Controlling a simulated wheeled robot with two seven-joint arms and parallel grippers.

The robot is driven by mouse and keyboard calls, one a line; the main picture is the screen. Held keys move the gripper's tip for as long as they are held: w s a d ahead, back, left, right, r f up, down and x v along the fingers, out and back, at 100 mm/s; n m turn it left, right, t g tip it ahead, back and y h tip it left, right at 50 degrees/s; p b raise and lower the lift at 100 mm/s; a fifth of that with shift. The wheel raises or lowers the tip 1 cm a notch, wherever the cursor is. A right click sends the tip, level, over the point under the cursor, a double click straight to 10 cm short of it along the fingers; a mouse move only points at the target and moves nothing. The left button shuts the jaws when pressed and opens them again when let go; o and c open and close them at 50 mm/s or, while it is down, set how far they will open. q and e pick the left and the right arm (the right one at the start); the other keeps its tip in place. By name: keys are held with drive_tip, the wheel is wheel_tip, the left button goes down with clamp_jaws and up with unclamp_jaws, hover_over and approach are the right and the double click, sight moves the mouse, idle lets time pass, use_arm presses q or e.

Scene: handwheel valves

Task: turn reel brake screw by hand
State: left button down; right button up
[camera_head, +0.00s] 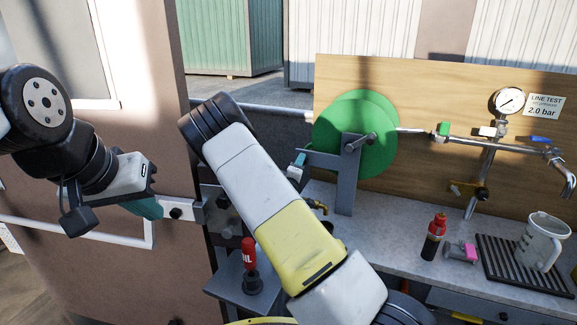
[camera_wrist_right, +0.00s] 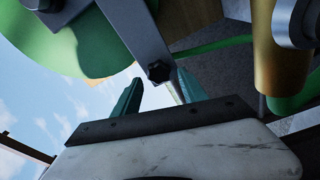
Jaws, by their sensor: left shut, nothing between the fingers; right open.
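The green hose reel (camera_head: 378,110) stands on a grey bracket (camera_head: 346,185) on the bench; it also shows in the right wrist view (camera_wrist_right: 95,45). In the right wrist view a small black star-shaped knob (camera_wrist_right: 158,72), apparently the brake screw, sits at the end of a grey bar. My right gripper (camera_wrist_right: 158,88) is open, with the knob appearing between its teal fingertips; I cannot tell if they touch it. In the head view my right gripper (camera_head: 299,165) is mostly hidden behind my forearm, beside the bracket. My left gripper (camera_head: 152,208) is shut and empty at the left, away from the reel.
A pressure gauge (camera_head: 508,101) and pipework are on the wooden board behind. A red-and-black bottle (camera_head: 434,238), a pink-and-grey item (camera_head: 461,251) and a clear jug (camera_head: 541,243) stand at the right. A red-topped object (camera_head: 249,255) stands on a small shelf.

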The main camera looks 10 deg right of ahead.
drive_tip(key=shift+m, duration=0.5)
drive_tip(key=shift+a+v, duration=0.15)
drive_tip(key=shift+v, duration=1.1)
drive_tip(key=shift+a+v, duration=0.15)
drive_tip(key=shift+v, duration=1.1)
drive_tip(key=shift+w+r, duration=0.1)
drive_tip(key=shift+w, duration=0.05)
